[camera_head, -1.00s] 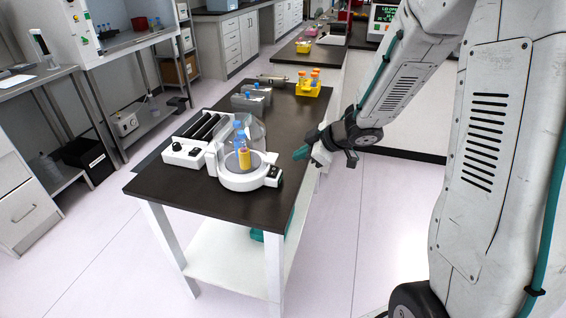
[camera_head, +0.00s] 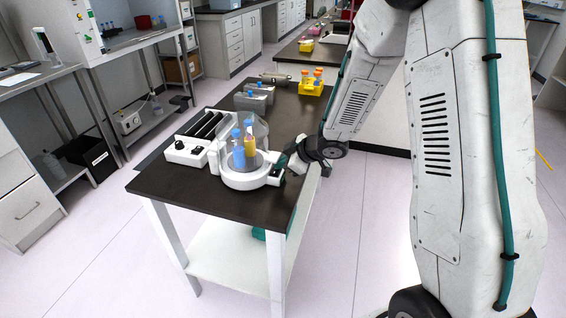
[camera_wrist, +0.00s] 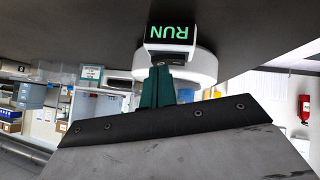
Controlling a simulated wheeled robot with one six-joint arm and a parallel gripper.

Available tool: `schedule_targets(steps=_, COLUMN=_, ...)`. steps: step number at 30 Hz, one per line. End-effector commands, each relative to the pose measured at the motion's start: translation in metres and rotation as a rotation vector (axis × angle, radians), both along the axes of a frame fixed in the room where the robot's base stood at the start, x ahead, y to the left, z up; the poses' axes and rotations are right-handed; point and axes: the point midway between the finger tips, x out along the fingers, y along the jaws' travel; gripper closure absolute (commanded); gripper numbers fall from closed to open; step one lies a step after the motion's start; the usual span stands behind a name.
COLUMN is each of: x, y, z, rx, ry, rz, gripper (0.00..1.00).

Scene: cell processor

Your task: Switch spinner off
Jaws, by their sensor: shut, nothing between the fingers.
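The spinner (camera_head: 240,182) is a round white device with a clear dome, near the front of the dark table. Inside it stand a blue-capped bottle (camera_head: 239,156) and a yellow one (camera_head: 250,151). In the wrist view my green fingertips (camera_wrist: 157,72) are together just in front of that box. I cannot tell whether they touch it.
A white device with dark bars (camera_head: 190,148) stands left of the spinner. A grey rack (camera_head: 254,98) and a yellow rack (camera_head: 312,88) with orange-capped tubes stand farther back on the table. The front of the tabletop is bare.

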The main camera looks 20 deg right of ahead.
Motion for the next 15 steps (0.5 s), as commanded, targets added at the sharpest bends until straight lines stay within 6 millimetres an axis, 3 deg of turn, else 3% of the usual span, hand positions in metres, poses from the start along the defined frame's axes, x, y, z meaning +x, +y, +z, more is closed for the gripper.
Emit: schedule_targets(steps=15, x=-0.0006, y=0.0001, z=-0.0038, rx=0.0, ry=0.002, rz=0.0, gripper=1.0)
